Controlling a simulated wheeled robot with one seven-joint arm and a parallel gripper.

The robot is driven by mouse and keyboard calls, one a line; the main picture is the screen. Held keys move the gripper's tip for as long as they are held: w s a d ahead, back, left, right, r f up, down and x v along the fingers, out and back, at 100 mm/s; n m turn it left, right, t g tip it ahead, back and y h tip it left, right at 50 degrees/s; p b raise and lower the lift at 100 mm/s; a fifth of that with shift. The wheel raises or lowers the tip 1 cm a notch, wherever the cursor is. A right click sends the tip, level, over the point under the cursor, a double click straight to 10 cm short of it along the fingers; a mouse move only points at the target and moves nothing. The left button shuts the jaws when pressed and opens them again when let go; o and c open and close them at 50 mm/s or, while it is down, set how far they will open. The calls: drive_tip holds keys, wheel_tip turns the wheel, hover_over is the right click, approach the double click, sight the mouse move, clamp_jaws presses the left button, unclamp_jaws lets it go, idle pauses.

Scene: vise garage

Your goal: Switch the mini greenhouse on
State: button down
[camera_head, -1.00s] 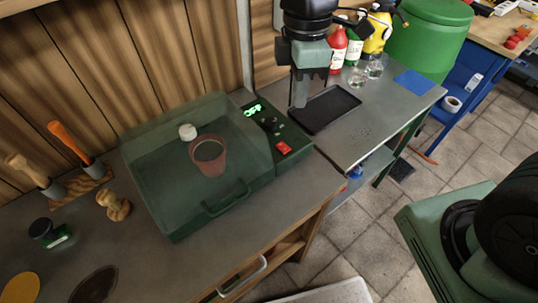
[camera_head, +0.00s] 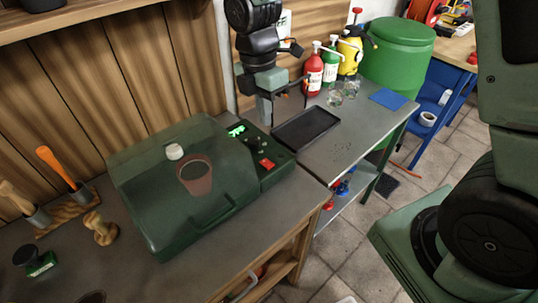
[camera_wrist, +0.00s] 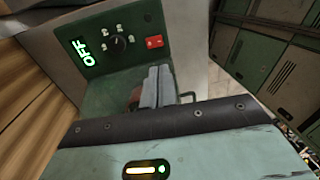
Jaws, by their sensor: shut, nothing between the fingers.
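The mini greenhouse (camera_head: 150,215) is a dark green box with a closed clear lid on the workbench, with a reddish pot (camera_head: 195,178) inside. Its control panel is on its right side. In the wrist view the panel (camera_wrist: 140,17) has a green display (camera_wrist: 86,52) reading OFF, a black round knob (camera_wrist: 118,43) and a red switch (camera_wrist: 154,42). The red switch also shows in the head view (camera_head: 267,163). My gripper (camera_head: 265,122) is shut and empty near the panel's back end. In the wrist view its fingertips (camera_wrist: 157,70) appear below the red switch, apparently not touching it.
A black tray (camera_head: 306,128) lies on the metal table right of the panel, close to my gripper. Bottles (camera_head: 313,72) and clear glasses (camera_head: 335,97) stand behind it.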

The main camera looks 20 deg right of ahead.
sight(270, 165)
drive_tip(key=f, duration=0.4)
drive_tip(key=s+f+p, duration=0.1)
drive_tip(key=f, duration=0.3)
drive_tip(key=f+p, duration=0.1)
drive_tip(key=f, duration=0.3)
drive_tip(key=shift+s+d+f, duration=0.25)
drive_tip(key=shift+d+f, duration=0.05)
drive_tip(key=shift+s+f, duration=0.1)
drive_tip(key=shift+f, duration=0.2)
drive_tip(key=shift+r, duration=0.15)
